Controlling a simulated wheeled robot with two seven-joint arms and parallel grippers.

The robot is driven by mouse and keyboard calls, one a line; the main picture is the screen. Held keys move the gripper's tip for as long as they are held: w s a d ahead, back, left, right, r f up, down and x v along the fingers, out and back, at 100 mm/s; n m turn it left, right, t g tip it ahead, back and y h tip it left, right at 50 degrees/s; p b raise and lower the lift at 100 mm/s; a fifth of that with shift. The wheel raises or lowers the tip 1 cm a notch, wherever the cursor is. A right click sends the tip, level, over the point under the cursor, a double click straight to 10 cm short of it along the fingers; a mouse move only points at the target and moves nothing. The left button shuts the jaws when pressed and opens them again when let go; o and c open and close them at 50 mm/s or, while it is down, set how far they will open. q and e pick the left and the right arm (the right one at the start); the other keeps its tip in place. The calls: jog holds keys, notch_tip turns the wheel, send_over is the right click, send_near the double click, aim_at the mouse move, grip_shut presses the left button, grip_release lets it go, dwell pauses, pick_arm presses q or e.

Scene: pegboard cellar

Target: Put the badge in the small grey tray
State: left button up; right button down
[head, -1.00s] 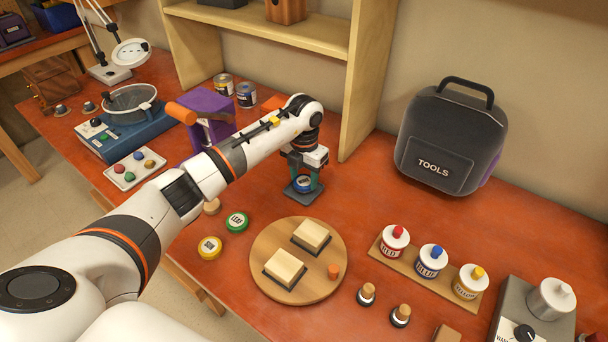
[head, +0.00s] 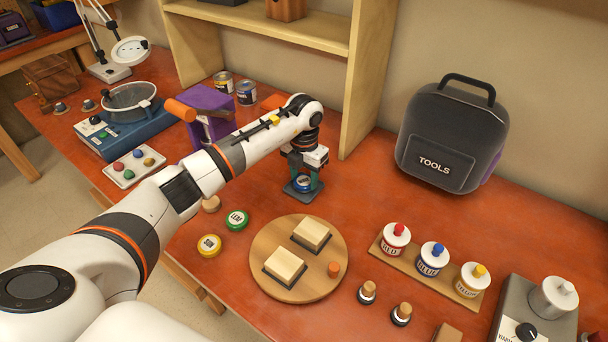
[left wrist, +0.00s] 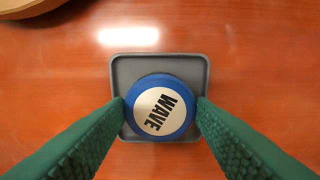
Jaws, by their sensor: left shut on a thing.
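The badge (left wrist: 160,107) is round and blue with a white face reading "WAVE". It also shows in the head view (head: 303,183), between my left gripper's fingers. My left gripper (left wrist: 160,112) is shut on the badge, one green finger touching each side. The small grey tray (left wrist: 160,65) lies directly under the badge, and the badge is within its rim as seen from above. The tray also shows in the head view (head: 290,192). I cannot tell whether the badge touches the tray floor. My right gripper is not in view.
A green badge (head: 236,220) and a yellow badge (head: 209,246) lie left of a round wooden board (head: 312,289) holding two blocks. Labelled pots (head: 432,259) stand to the right. A purple-framed device (head: 210,116) and shelf post (head: 357,80) are close to the arm.

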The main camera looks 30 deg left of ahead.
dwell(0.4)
pick_arm(q)
jog(key=o, duration=1.2)
jog(key=shift+o, duration=0.2)
jog(key=shift+r, duration=0.1)
jog(key=shift+r+p, duration=2.3)
jog(key=shift+r, duration=1.15)
